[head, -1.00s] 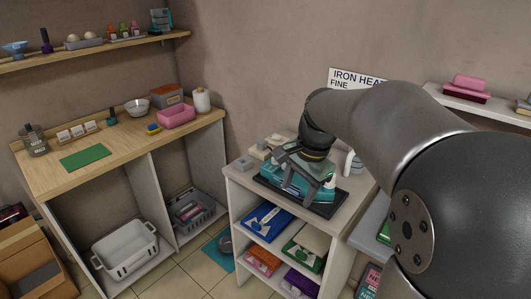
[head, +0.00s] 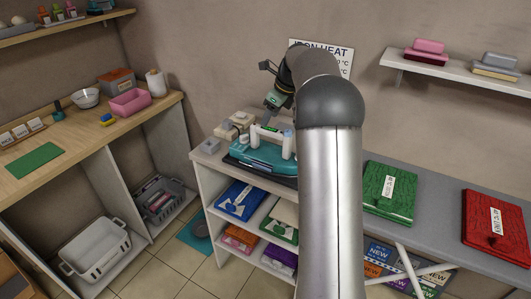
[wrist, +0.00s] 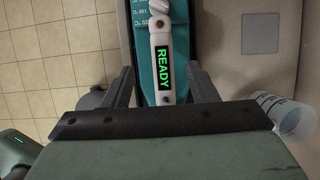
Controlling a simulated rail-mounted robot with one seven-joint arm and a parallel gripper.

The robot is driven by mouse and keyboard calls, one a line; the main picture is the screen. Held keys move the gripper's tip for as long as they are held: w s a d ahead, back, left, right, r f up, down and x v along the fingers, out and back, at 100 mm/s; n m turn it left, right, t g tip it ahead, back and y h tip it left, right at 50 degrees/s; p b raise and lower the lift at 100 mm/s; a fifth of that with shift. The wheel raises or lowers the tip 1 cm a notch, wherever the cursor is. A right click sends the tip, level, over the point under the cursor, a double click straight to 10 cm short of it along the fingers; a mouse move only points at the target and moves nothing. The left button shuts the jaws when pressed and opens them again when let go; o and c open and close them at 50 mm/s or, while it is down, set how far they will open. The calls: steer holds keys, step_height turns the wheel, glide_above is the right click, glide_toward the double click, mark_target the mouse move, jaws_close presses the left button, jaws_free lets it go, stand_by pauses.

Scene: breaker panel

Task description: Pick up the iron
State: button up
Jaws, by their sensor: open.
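The iron (head: 262,158) has a teal body and a white handle. It rests on a dark tray (head: 235,163) on top of the white shelf unit. In the wrist view the iron (wrist: 179,42) lies below my gripper, its handle (wrist: 161,48) showing a green READY display. My gripper (wrist: 161,72) is open and empty. Its two dark fingers appear on either side of the handle in that view, apart from it. In the head view my gripper (head: 276,100) is tilted, above and behind the iron. My arm hides the right end of the iron and tray.
Small beige blocks (head: 238,122) stand behind the iron. In the wrist view a clear measuring cup (wrist: 287,114) is close right of my gripper. Green (head: 390,190) and red (head: 496,226) packages lie on the grey counter to the right. A wall sign (head: 335,53) is behind my arm.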

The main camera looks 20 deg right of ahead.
mark_target(264, 130)
steer(key=p+x, duration=0.1)
steer(key=x, duration=0.7)
steer(key=shift+d+f+p, duration=0.15)
steer(key=shift+f+p, duration=0.05)
steer(key=shift+p, duration=0.15)
jaws_close()
stand_by(1.0)
steer(key=shift+w+r, duration=0.1)
steer(key=shift+r, duration=0.1)
